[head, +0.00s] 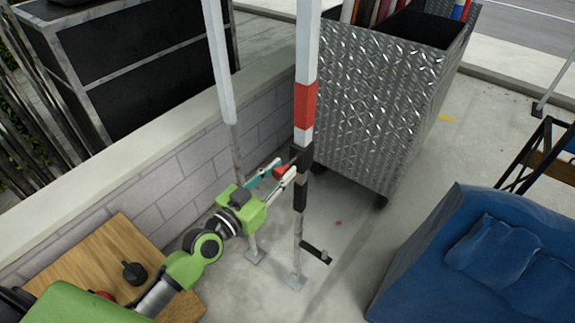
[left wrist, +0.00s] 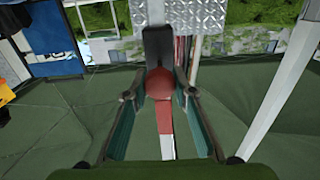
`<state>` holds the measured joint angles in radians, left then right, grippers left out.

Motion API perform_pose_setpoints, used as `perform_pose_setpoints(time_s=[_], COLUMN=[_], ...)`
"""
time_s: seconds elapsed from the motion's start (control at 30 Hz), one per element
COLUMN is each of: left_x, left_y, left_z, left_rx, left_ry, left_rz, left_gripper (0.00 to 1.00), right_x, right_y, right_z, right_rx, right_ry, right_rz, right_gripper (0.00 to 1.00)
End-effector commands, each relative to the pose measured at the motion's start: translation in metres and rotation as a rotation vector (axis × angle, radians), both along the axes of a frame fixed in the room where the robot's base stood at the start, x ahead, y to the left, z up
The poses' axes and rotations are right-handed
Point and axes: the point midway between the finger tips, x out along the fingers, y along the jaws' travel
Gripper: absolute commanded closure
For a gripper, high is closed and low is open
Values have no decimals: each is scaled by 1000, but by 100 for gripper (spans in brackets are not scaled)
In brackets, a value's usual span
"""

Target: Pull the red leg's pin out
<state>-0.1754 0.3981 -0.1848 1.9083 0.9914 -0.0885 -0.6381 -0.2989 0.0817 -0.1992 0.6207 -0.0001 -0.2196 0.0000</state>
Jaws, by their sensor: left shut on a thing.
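The red leg is a white upright pole with a red band (head: 305,105). A black bracket (head: 302,156) sits on it below the band, and a slim lower part runs down to a foot plate on the ground. The pin's round red knob (head: 281,172) sticks out from the bracket. My left gripper (head: 286,167) reaches it from the left, with its fingers shut on the knob. In the left wrist view the red knob (left wrist: 160,83) lies between the two fingertips, in front of the black bracket (left wrist: 158,48). The pin's shaft is hidden. My right gripper is not in view.
A second white pole (head: 219,65) stands behind and left, near the low block wall (head: 180,185). A metal-plate cart (head: 375,100) stands behind the red leg. A blue padded seat (head: 485,255) is at the right.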

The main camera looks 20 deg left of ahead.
Motion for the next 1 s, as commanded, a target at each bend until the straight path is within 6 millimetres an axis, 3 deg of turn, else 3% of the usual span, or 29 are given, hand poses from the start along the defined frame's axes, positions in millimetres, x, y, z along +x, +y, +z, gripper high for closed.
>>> perform_pose_setpoints(time_s=[0.13, 0.4, 0.43, 0.5, 0.87, 1.0], left_x=[-15, -16, -16, -16, -17, -30], left_y=[4, 5, 4, 4, 5, 10], left_z=[-1, -2, -2, -2, -1, -1], left_rx=[4, 1, 2, 2, 2, 2], left_ry=[2, 4, 5, 5, 2, 3], left_rz=[-3, -3, -3, -3, -3, -3], left_gripper=[100, 100, 73, 59, 59, 59], right_x=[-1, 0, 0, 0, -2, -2], right_y=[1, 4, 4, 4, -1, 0], right_z=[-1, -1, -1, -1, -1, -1], right_rx=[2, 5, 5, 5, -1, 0], right_ry=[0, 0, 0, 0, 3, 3], right_rz=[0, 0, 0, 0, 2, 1], right_gripper=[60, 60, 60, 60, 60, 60])
